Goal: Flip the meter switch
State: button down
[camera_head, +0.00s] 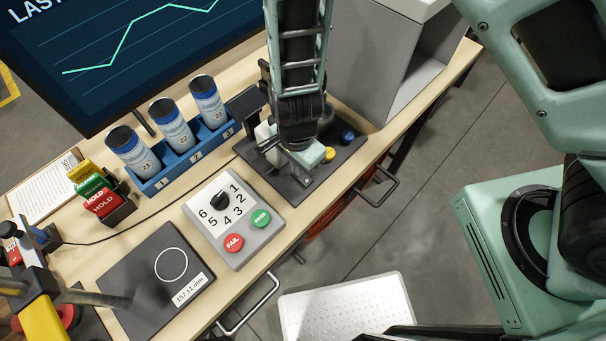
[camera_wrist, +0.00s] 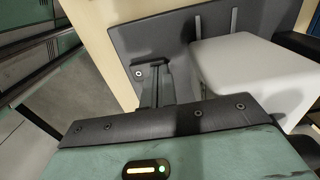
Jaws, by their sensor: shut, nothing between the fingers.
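A dark base plate (camera_head: 345,150) stands on the bench at the right, below my arm. It bears a white block (camera_head: 264,133), a yellow button (camera_head: 329,153) and a blue button (camera_head: 347,137). I cannot make out which part is the meter switch; my wrist and gripper hide much of the middle. My gripper (camera_wrist: 156,78) is shut and empty over the plate's edge in the wrist view, beside the white block, which also shows there (camera_wrist: 240,70). I cannot tell whether the fingertips touch anything.
Left of the plate is a grey panel with a numbered dial (camera_head: 218,200) and red FAIL and green PASS buttons. A blue rack (camera_head: 153,188) holds three cans. A grey box housing (camera_head: 375,70) stands behind right. A black measuring plate (camera_head: 140,300) lies front left.

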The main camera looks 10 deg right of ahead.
notch_tip(320, 180, up, 7)
jog(key=p, duration=0.7)
dwell(0.6)
jog(key=s+d+r+n+g+y+b, duration=0.1)
jog(key=s+d+r+n+y+b, duration=0.1)
jog(key=s+r+n+b, duration=0.8)
jog(key=s+d+r+n+t+h+b, duration=0.1)
jog(key=d+n+b, duration=0.3)
jog(key=n, duration=0.5)
jog(key=shift+s+d+r, duration=0.15)
jog(key=shift+d+r, duration=0.05)
jog(key=shift+d, duration=0.9)
jog(key=shift+a, duration=0.1)
